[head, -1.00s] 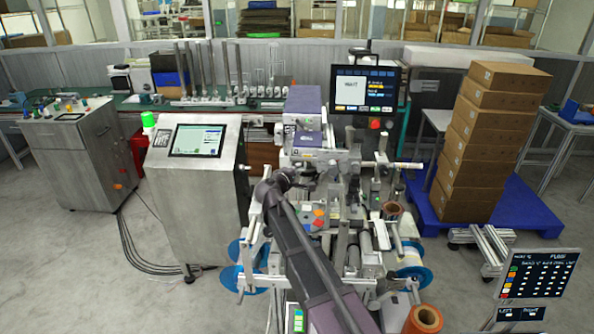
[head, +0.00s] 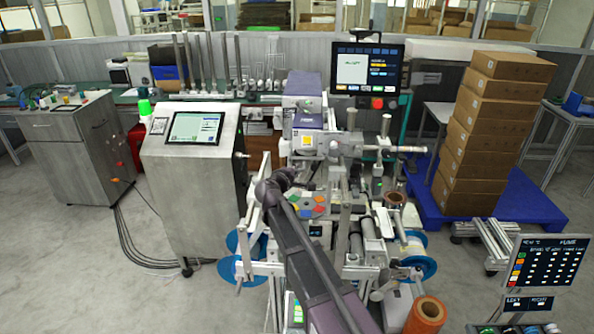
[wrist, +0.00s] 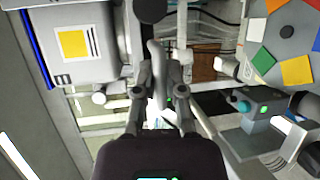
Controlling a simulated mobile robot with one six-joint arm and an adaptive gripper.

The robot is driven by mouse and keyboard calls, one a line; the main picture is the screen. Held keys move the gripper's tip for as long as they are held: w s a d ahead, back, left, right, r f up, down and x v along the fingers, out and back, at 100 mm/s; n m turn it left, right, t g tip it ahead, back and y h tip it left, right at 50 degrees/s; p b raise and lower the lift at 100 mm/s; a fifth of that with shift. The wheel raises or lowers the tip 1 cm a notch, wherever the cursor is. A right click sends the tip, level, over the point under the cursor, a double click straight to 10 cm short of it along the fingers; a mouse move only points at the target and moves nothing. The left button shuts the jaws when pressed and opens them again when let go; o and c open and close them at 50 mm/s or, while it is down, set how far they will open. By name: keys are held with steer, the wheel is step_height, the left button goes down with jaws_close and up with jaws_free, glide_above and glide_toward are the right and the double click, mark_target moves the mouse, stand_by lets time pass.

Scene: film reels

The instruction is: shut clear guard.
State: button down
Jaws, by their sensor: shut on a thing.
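My gripper (wrist: 160,82) is shut on an upright grey handle (wrist: 157,58) in the middle of the wrist view. In the head view my arm reaches up to the left side of the labelling machine (head: 308,143), and its fingers are too small and covered to make out there. I cannot pick out the guard's clear pane in either view, nor tell how far open it stands. Whether the handle belongs to the guard does not show plainly.
A disc with coloured patches (head: 306,206) lies just right of my wrist. A steel cabinet with a screen (head: 195,170) stands close on the left. Blue reels (head: 238,262), an orange roll (head: 427,315) and a monitor (head: 367,75) surround the machine. Stacked cartons (head: 487,130) stand right.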

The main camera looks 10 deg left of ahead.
steer(key=shift+s+f, duration=0.1)
steer(key=c, duration=0.7)
jaws_free()
steer(key=shift+f, duration=0.1)
steer(key=shift+r, duration=0.2)
